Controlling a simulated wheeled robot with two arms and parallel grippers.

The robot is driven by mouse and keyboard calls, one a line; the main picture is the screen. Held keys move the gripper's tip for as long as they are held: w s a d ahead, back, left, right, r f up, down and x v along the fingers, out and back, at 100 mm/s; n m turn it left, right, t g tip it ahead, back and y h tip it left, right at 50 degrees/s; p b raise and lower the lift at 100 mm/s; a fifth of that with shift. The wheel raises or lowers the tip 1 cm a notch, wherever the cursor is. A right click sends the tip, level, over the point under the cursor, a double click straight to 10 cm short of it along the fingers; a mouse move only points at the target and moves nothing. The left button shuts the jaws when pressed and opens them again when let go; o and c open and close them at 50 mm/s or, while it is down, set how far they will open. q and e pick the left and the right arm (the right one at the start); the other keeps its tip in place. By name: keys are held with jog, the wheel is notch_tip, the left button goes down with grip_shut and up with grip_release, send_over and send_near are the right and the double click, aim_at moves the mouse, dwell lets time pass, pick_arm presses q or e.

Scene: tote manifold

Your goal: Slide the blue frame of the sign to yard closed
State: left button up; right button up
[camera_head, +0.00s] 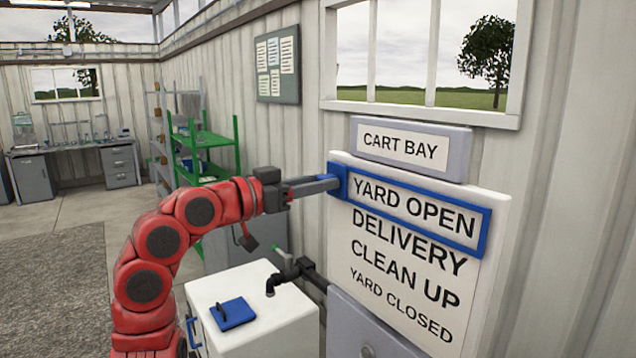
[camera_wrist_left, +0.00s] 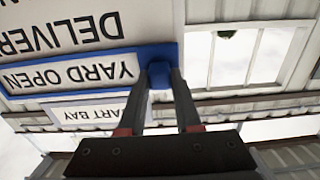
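The sign (camera_head: 492,285) is a white board on the wall, listing YARD OPEN, DELIVERY, CLEAN UP and YARD CLOSED from top to bottom. The blue frame (camera_head: 484,232) surrounds the top line, YARD OPEN; YARD CLOSED (camera_head: 401,305) is the lowest line. My left gripper (camera_head: 331,183) reaches the frame's left end from the left. In the left wrist view, where the sign appears upside down, the fingers (camera_wrist_left: 160,80) lie on both sides of a blue tab of the frame (camera_wrist_left: 158,52) and appear closed on it. My right gripper is not in view.
A CART BAY plate (camera_head: 403,145) sits above the sign, under a window. A white cabinet (camera_head: 250,325) with a blue pad (camera_head: 233,313) on top and a black tap (camera_head: 283,276) stand below left. A grey box (camera_head: 360,330) is under the sign. Green shelving (camera_head: 205,140) stands behind.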

pick_arm(q)
grip_shut()
dwell(1.0)
